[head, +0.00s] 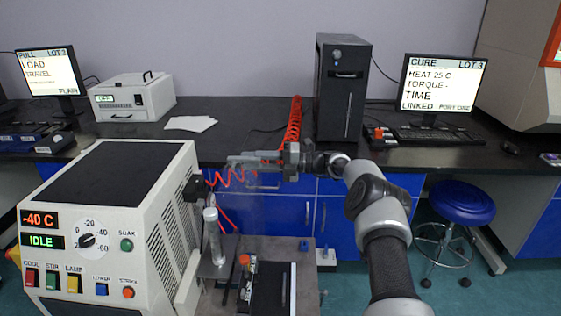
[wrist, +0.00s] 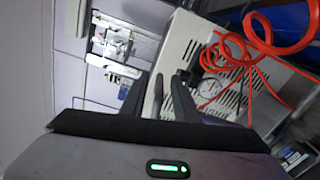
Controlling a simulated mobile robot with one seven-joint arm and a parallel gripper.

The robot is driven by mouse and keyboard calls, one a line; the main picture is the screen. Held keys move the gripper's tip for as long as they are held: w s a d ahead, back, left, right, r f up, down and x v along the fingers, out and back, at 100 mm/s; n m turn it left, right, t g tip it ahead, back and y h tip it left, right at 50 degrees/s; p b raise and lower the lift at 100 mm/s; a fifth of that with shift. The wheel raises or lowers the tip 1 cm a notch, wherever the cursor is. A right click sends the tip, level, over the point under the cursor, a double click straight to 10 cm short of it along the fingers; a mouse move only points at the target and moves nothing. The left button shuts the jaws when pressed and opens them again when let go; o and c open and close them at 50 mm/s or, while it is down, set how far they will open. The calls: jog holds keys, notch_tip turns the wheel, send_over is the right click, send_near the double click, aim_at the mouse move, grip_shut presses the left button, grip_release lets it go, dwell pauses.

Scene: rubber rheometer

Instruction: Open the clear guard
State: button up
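The clear guard (head: 266,208) seems to be the faint see-through panel in the middle of the head view, below my gripper and to the right of the cream machine. Its edges are hard to make out, and I cannot tell how far it is open. My gripper (head: 238,161) reaches left above it. In the wrist view, the two dark fingers of my gripper (wrist: 157,98) are apart, with a thin dark piece showing between them. I cannot tell whether either finger touches that piece or the guard.
The cream machine (head: 120,205) with dial and buttons stands at the left. Red coiled hose (head: 293,125) hangs close behind my gripper and also shows in the wrist view (wrist: 262,42). A black tower (head: 341,90) and monitors stand on the back bench. A blue stool (head: 460,203) is at the right.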

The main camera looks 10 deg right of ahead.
jog(key=s+d, duration=0.3)
jog(key=d, duration=1.2)
jog(key=shift+d, duration=0.25)
